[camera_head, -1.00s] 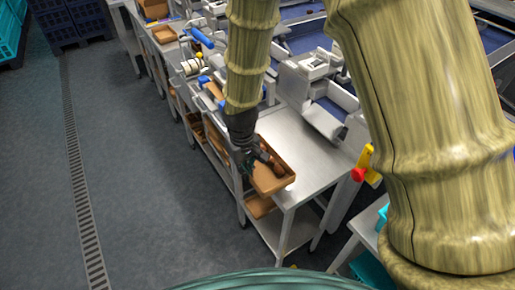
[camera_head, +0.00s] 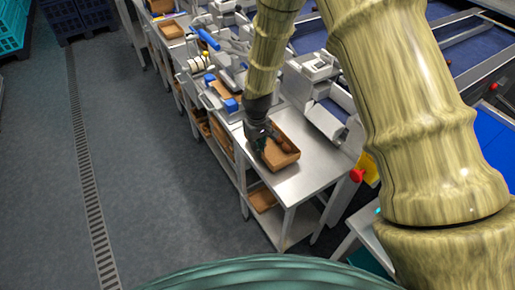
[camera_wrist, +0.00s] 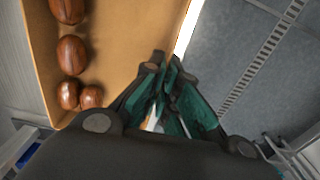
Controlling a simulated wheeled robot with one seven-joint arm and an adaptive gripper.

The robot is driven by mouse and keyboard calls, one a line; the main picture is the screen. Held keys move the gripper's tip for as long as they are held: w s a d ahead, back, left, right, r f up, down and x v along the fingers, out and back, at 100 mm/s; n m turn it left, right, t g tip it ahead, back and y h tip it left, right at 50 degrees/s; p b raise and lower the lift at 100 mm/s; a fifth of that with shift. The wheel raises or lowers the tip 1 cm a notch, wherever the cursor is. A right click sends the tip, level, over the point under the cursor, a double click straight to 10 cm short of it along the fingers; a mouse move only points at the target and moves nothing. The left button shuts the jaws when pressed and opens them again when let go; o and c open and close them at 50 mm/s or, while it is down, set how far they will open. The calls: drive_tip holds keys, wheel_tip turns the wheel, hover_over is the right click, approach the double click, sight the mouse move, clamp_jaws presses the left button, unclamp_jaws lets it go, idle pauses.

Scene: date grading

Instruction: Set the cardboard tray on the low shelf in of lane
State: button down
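The cardboard tray (camera_head: 291,160) is at the left edge of the steel table top (camera_head: 312,172); whether it rests there or is held just above is unclear. Several glossy brown dates (camera_wrist: 71,54) lie along one side of the tray, which fills the upper left of the wrist view (camera_wrist: 125,45). My gripper (camera_head: 262,143) is at the tray's left wall. In the wrist view my gripper's teal fingers (camera_wrist: 165,75) are close together at that wall and appear shut on it. The low shelf (camera_head: 294,226) under the table holds another cardboard tray (camera_head: 262,199).
A grey machine (camera_head: 325,112) stands on the table behind the tray. More benches with brown trays (camera_head: 168,29) run away to the upper left. The floor aisle (camera_head: 150,170) with a drain grate (camera_head: 90,190) is clear. A red knob (camera_head: 357,175) is at the right.

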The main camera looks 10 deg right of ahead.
drive_tip(key=shift+f+p, duration=0.35)
drive_tip(key=shift+f, duration=0.55)
drive_tip(key=shift+f, duration=0.1)
drive_tip(key=c, duration=1.6)
unclamp_jaws()
drive_tip(key=shift+c, duration=0.2)
